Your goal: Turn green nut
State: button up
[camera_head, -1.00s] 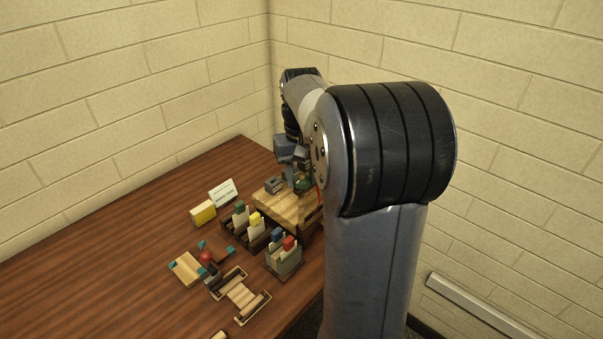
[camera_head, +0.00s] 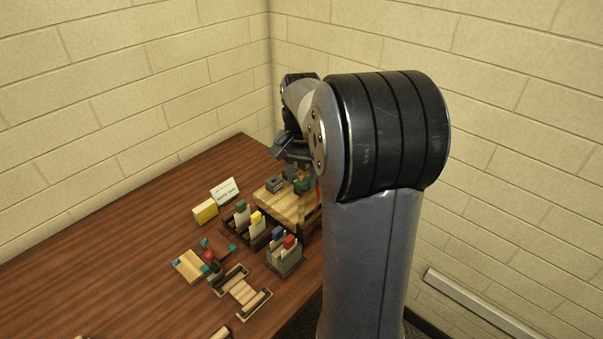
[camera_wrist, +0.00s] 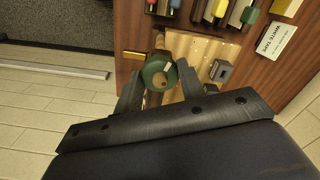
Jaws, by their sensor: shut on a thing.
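The green nut (camera_wrist: 158,77) is a rounded dark green piece with a tan centre, in the upper middle of the wrist view. My gripper (camera_wrist: 160,86) has one finger on each side of the nut and is shut on it. A tan rod end shows just behind the nut. In the head view the green nut (camera_head: 303,184) is small and partly hidden, at the right part of the wooden stand (camera_head: 280,204). My gripper (camera_head: 301,174) is over it there, largely hidden by my own arm.
A small grey block (camera_head: 274,184) lies on the stand. Racks with green, yellow, blue and red-topped pieces (camera_head: 288,241) stand in front. A white card (camera_head: 224,191) and a yellow box (camera_head: 205,210) are to the left. The left tabletop (camera_head: 110,245) is mostly clear.

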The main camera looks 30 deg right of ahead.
dwell(0.4)
jog(key=o, duration=1)
notch_tip(320, 180, up, 11)
jog(key=shift+f, duration=0.1)
jog(key=shift+b, duration=0.3)
